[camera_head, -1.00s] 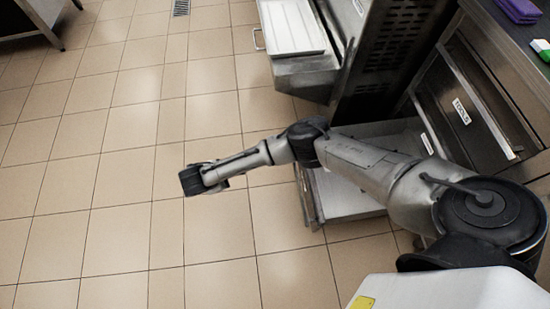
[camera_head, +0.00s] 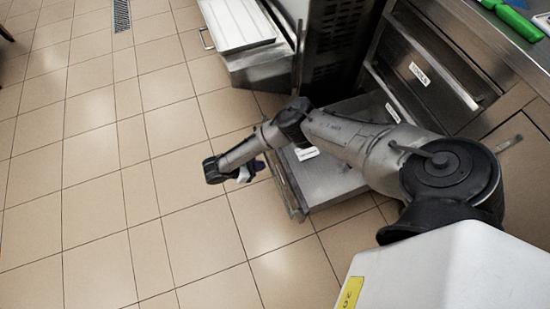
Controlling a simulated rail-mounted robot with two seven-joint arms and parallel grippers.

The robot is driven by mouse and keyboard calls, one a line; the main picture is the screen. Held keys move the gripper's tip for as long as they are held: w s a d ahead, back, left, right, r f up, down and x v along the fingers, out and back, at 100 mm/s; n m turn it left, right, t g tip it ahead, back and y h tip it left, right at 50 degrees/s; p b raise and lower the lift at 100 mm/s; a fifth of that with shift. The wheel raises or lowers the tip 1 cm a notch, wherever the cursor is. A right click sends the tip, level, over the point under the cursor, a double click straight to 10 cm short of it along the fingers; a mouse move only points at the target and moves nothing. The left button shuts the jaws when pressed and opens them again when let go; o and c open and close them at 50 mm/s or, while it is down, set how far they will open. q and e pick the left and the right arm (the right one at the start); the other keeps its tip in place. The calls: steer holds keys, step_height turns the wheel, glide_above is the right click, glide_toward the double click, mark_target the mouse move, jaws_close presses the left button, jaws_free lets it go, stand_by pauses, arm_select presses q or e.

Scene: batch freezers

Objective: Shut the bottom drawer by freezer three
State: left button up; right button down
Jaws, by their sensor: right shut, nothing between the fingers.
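The bottom drawer (camera_head: 335,190) is pulled out low over the floor, under the counter at right. Its metal front (camera_head: 287,192) faces left into the room, and my right arm crosses above and hides part of the drawer. My right gripper (camera_head: 258,168) is shut and empty, just left of the drawer front and apart from it as far as I can tell. It is small and partly hidden by my wrist. My left gripper is not in view.
A freezer with a white-topped tray (camera_head: 236,22) stands beyond the drawer. A labelled upper drawer (camera_head: 435,70) looks shut. The counter (camera_head: 490,30) holds a green-handled tool (camera_head: 512,17). Open tiled floor (camera_head: 110,200) lies to the left.

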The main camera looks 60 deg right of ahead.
arm_select(q)
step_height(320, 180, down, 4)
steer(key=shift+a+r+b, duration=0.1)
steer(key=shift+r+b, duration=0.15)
steer(key=shift+b, duration=1)
arm_select(e)
steer(key=s+d+f, duration=0.1)
steer(key=s+d, duration=0.3)
steer(key=shift+d+f, duration=0.15)
steer(key=shift+d, duration=0.15)
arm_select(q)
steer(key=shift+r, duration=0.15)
